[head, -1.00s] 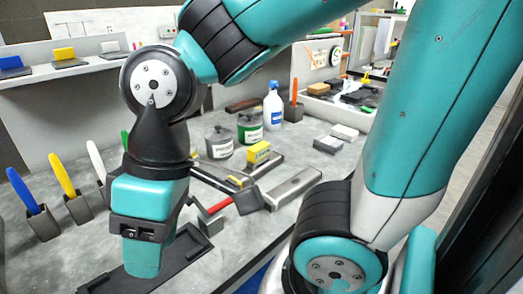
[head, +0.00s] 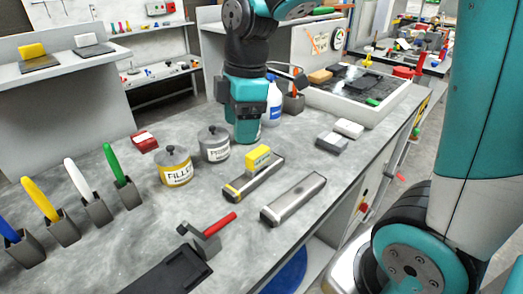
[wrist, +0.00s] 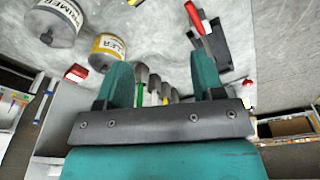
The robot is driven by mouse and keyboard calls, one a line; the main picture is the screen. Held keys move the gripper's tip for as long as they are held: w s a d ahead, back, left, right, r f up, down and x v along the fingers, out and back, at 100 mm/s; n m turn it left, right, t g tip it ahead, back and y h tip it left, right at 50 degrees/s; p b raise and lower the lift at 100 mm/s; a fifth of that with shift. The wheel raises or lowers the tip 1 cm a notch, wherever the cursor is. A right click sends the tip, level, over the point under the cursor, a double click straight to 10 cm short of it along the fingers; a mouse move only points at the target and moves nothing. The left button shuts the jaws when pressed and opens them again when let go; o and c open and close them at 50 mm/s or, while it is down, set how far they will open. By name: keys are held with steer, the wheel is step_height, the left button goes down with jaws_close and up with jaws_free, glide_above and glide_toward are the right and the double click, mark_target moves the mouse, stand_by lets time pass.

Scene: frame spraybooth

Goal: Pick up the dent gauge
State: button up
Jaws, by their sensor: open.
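I cannot tell for sure which thing is the dent gauge. A long metal bar with yellow marks (head: 238,188) lies on the grey bench with a yellow block (head: 258,158) on it. A plain metal bar (head: 293,199) lies to its right. A red-handled grey tool (head: 205,240) stands at the black tray near the front; its red handle also shows in the wrist view (wrist: 194,17). My gripper (head: 247,138) points down over the back of the bench, in front of the blue spray bottle (head: 273,104). Its fingers (wrist: 161,82) are apart with nothing held between them.
A filler can (head: 175,166), a primer can (head: 214,144) and a red block (head: 144,141) stand left of my gripper. Several coloured handles in grey holders (head: 96,208) line the left side. Grey and white blocks (head: 340,135) lie right. A white-rimmed tray (head: 385,112) is at the back right.

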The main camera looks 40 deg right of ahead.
steer(key=w+d+r+n+h+p, duration=0.1)
steer(key=w+d+n+h+p, duration=0.1)
steer(key=w+d+n, duration=0.45)
steer(key=m+p, duration=0.1)
glide_toward(258, 151)
steer(key=shift+g, duration=0.3)
steer(key=f, duration=0.6)
steer(key=shift+w+f, duration=0.15)
steer(key=shift+w, duration=0.25)
steer(key=shift+s+d+f+p, duration=0.15)
steer(key=shift+f+p, duration=0.6)
steer(key=shift+f, duration=1.9)
jaws_close()
steer(key=shift+r, duration=0.1)
